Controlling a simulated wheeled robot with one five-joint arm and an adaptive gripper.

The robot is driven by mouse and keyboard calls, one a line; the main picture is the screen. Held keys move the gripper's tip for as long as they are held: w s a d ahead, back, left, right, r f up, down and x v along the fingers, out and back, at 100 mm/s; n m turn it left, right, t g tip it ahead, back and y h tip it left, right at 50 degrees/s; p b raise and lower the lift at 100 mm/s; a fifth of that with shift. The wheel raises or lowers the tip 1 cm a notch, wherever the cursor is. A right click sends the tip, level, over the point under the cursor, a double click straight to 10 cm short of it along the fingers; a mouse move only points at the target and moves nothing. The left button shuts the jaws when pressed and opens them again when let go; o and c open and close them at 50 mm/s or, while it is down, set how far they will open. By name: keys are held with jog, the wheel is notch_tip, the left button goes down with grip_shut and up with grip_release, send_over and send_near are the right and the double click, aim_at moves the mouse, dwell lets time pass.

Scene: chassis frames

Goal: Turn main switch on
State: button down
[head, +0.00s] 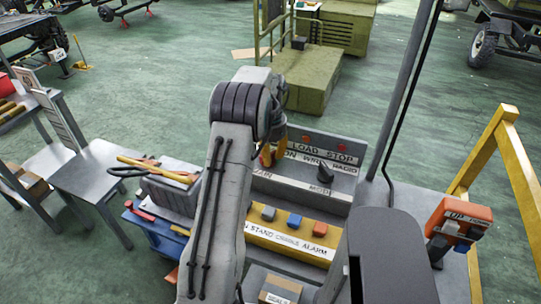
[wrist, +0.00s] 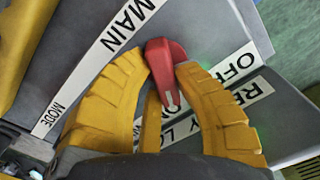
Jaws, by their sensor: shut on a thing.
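The main switch is a red handle (wrist: 166,68) with a pale mark at its lower end, in the middle of the wrist view. My gripper (wrist: 165,75) has its yellow fingers on either side of the handle and is shut on it. The MAIN label (wrist: 128,20) is at upper left of the handle. The OFF label (wrist: 235,65) is at right, and an ON label below is partly hidden by the fingers. In the head view my gripper (head: 270,152) is at the grey control panel (head: 295,190), mostly behind my arm, and the handle is largely hidden.
A yellow strip with several coloured buttons (head: 293,222) lies in front. An orange UP box (head: 462,218) and yellow rail (head: 480,150) are at right. A grey chair (head: 95,165) and table are at left.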

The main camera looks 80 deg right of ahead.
aim_at(271, 154)
jog(key=shift+a+f+m, duration=0.1)
jog(key=shift+a+m, duration=0.05)
jog(key=shift+m, duration=1.45)
jog(key=c, duration=0.9)
grip_release()
jog(key=shift+c, duration=0.2)
notch_tip(271, 154, up, 12)
